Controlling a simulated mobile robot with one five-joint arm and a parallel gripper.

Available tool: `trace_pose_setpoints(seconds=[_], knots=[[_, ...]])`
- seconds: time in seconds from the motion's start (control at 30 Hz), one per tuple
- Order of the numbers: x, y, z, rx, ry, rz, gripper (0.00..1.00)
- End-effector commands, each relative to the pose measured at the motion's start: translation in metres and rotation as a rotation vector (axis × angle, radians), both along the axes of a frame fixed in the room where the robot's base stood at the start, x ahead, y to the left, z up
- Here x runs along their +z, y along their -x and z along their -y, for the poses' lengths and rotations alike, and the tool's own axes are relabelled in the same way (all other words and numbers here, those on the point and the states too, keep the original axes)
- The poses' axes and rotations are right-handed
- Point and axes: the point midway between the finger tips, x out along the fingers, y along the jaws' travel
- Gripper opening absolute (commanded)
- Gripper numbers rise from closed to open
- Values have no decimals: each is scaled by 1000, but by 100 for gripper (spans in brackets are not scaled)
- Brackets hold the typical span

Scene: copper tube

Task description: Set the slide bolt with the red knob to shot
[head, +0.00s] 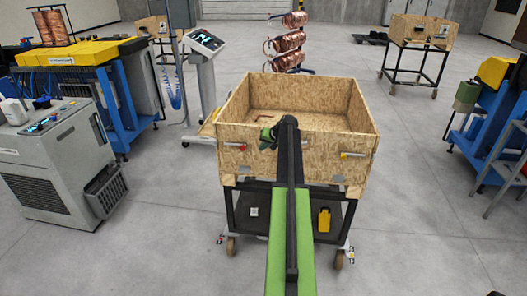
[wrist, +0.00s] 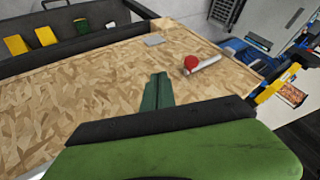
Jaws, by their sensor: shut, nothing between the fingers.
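The slide bolt (head: 231,145) is on the upper left of the wooden crate's front panel, with its red knob (head: 243,147) at the bar's right end. In the wrist view, the red knob (wrist: 191,63) sits against a pale metal bar (wrist: 206,64) that runs from it toward the panel's edge. I cannot tell whether the bolt is shot. My gripper (head: 266,138) is just right of the knob in the head view. Its dark green fingers (wrist: 159,80) are shut and empty, below and left of the knob in the wrist view, apart from it.
The open-topped crate (head: 361,108) stands on a wheeled cart. A second bolt with a yellow knob (head: 343,156) is on the panel's right. A yellow item (head: 324,219) lies on the cart's lower shelf. A grey machine (head: 40,150) stands left; floor around the cart is clear.

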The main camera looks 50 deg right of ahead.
Motion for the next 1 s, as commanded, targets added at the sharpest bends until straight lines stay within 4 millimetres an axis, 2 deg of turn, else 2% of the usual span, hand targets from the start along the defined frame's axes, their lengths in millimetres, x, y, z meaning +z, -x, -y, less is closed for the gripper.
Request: trace_pose_setpoints(seconds=[0.03, 0.23, 0.27, 0.3, 0.5, 1.0], knots=[[-19, -9, 2, 1, 0, -1, 0], [-49, -36, 6, 0, 1, -1, 0], [-37, -41, 0, 2, 1, -1, 0], [-33, -46, -4, 2, 1, 0, 0], [-30, -62, -15, 0, 0, 0, 0], [-30, -64, -12, -10, 1, -1, 0]])
